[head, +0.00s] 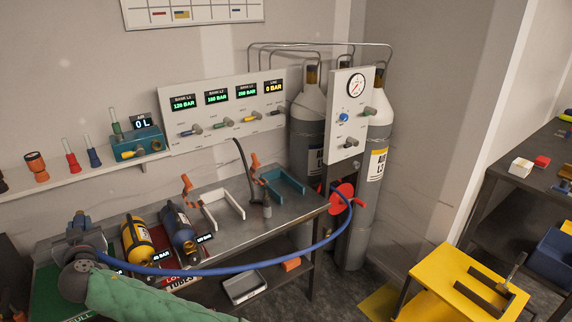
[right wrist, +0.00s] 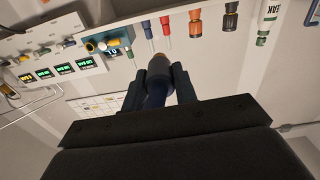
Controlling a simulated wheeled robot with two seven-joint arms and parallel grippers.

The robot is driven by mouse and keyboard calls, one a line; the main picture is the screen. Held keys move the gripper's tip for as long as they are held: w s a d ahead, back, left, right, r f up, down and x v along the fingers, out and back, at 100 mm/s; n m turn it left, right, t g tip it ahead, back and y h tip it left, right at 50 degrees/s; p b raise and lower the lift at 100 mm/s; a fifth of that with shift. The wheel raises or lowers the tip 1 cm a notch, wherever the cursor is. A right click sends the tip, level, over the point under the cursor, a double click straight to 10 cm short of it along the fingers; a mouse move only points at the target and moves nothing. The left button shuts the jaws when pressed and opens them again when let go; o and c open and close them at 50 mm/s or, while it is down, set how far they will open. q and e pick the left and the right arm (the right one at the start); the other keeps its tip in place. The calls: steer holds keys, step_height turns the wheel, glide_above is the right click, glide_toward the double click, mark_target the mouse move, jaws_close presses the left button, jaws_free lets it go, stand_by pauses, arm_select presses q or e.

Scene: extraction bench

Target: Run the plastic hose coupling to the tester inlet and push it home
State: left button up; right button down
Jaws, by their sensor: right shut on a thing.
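My right gripper (head: 80,232) is at the left of the head view, on my green-sleeved arm. In the right wrist view it (right wrist: 158,92) is shut on the plastic hose coupling (right wrist: 158,68), a dark grey piece with a brownish end. The blue hose (head: 235,268) sags from my gripper across the bench front to the red reel (head: 340,197). What seems to be the tester, a teal box (head: 152,143) with a display reading 0 L, stands on the wall shelf; it also shows in the right wrist view (right wrist: 120,46). The coupling is apart from it. Its inlet is too small to make out. My left gripper is not in view.
Yellow (head: 138,240) and blue (head: 178,230) cylinders lie on the bench near the hose. Red (head: 71,161) and blue (head: 93,157) fittings stand on the shelf left of the tester. A gauge panel (head: 347,115) and tall cylinders stand at the right. A yellow table (head: 455,275) is front right.

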steer(key=shift+s+a+f, duration=0.15)
steer(key=shift+s+a, duration=0.2)
steer(key=shift+s, duration=0.2)
steer(key=shift+s+a+f, duration=0.1)
steer(key=shift+s+a, duration=0.25)
steer(key=shift+s, duration=0.15)
steer(key=w+d, duration=0.6)
steer(key=d, duration=0.2)
steer(key=shift+d+r, duration=0.35)
steer(key=shift+r, duration=0.05)
steer(key=shift+w, duration=0.2)
steer(key=w+d, duration=0.5)
steer(key=d, duration=0.3)
steer(key=shift+w+r+p, duration=0.3)
steer(key=shift+w+r, duration=0.05)
steer(key=shift+d, duration=0.1)
steer(key=w+d+p, duration=0.1)
steer(key=w+d, duration=0.4)
steer(key=d, duration=0.2)
steer(key=shift+w+d+r+p, duration=0.3)
steer(key=shift+d+r+p, duration=0.05)
